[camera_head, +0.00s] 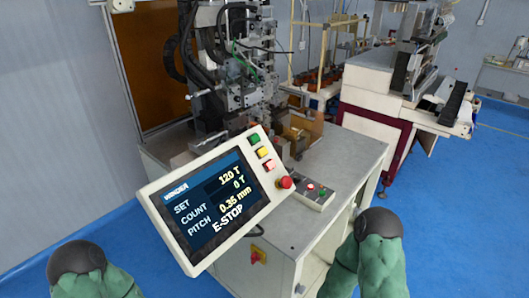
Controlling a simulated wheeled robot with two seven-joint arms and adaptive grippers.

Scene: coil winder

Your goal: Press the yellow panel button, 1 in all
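The yellow panel button (262,152) sits on the right edge strip of a tilted control panel (160,217). It is between a green button (254,139) above and a red, light-edged button (270,165) below. A red mushroom knob (285,182) is at the panel's lower right. The screen (215,205) reads SET 120 T, COUNT 0 T, PITCH 0.35 mm and E-STOP. Parts of my two arms, green with dark rounded ends, show at the bottom left and bottom right, apart from the panel. Neither gripper's fingers are in view.
The coil winder (235,65) stands behind the panel on a grey cabinet (335,165). A small box with buttons (314,195) lies on the cabinet top, right of the panel. Another machine (375,95) stands at the back right. Blue floor (450,220) is clear at the right.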

